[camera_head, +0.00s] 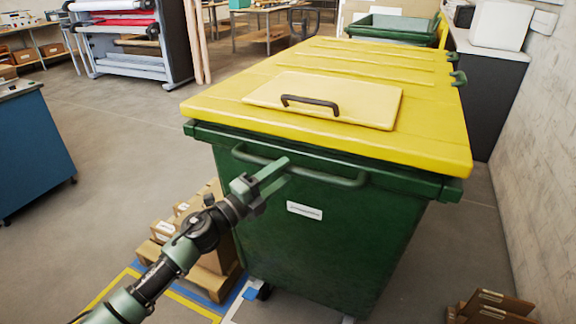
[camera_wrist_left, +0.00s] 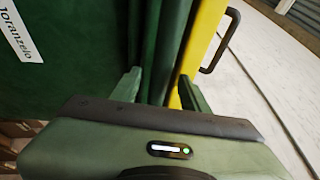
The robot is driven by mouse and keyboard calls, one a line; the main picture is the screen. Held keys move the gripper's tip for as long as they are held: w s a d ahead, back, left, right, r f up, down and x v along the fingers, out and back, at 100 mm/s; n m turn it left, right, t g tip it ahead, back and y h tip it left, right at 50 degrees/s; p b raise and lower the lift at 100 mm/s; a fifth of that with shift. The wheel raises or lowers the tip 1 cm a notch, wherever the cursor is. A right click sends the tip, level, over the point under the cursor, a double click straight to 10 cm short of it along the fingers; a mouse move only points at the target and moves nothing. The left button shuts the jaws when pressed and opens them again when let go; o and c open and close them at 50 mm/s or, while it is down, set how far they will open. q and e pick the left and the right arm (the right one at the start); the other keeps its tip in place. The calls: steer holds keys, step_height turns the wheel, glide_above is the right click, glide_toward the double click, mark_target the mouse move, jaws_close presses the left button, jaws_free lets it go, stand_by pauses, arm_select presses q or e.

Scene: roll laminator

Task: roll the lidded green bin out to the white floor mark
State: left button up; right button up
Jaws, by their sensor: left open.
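The large green bin (camera_head: 330,235) stands upright with its yellow lid (camera_head: 350,75) shut; the lid has a hatch with a dark handle (camera_head: 310,104). A green bar (camera_head: 335,178) runs along the bin's front below the rim. My left gripper (camera_head: 281,171) is open at the left part of this bar. In the left wrist view the open fingers (camera_wrist_left: 161,88) point at green bands of the bar and rim; I cannot tell whether the bar lies between them. A white strip (camera_head: 238,302) shows on the floor at the bin's front left. My right gripper is not in view.
Boxes on a pallet (camera_head: 215,260) stand close to the bin's left side. Flat brown boxes (camera_head: 492,305) lie at the bottom right. A wall (camera_head: 540,150) runs along the right. A blue cabinet (camera_head: 35,150) stands at the left, with open floor (camera_head: 130,130) between.

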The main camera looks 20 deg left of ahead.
arm_select(q)
steer(key=shift+x, duration=1.45)
jaws_close()
stand_by(0.3)
